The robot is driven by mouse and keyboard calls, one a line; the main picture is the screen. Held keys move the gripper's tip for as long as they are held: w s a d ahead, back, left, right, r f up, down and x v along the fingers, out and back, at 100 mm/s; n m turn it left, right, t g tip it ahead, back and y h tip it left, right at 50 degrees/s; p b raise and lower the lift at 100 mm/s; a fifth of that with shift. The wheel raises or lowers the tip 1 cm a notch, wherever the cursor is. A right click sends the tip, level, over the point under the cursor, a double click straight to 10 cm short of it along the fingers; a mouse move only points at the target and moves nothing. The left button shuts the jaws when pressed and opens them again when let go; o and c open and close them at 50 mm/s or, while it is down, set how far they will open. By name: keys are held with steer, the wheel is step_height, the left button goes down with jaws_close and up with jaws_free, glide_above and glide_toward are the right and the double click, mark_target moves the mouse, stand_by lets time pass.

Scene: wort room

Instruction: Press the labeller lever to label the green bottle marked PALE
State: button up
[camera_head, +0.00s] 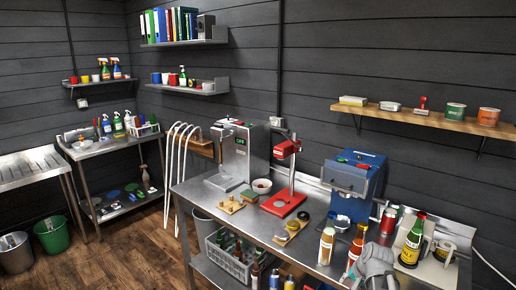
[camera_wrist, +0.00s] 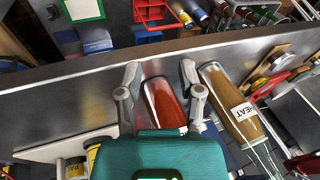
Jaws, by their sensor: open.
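My gripper (camera_head: 374,264) is low at the right front of the steel bench. In the wrist view its open fingers (camera_wrist: 159,72) stand either side of a red bottle-shaped thing (camera_wrist: 162,103); I cannot tell whether they touch it. A dark green bottle (camera_head: 411,242) with a red cap and yellow label stands upright right of the gripper; its lettering is too small to read. A blue machine (camera_head: 352,184) with a grey front handle stands behind. A red stand press (camera_head: 285,190) is left of it.
An amber bottle (camera_head: 326,246) is left of my gripper; the wrist view shows an amber bottle (camera_wrist: 229,105) with a label ending in "EAT". A grey crate of bottles (camera_head: 232,262) is on the lower shelf. Bare steel (camera_head: 215,207) shows at the bench's left.

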steer(key=s+a+f+n+g+h, duration=0.2)
steer(key=s+a+n+g, duration=0.2)
steer(key=s+a+n, duration=0.6)
step_height(320, 180, up, 13)
steer(key=a+m+p, duration=0.2)
steer(key=m+p, duration=0.1)
steer(key=p, duration=0.9)
steer(key=shift+w, duration=0.35)
steer(key=shift+f, duration=0.15)
step_height(320, 180, down, 5)
steer(key=b, duration=0.4)
steer(key=shift+b, duration=0.35)
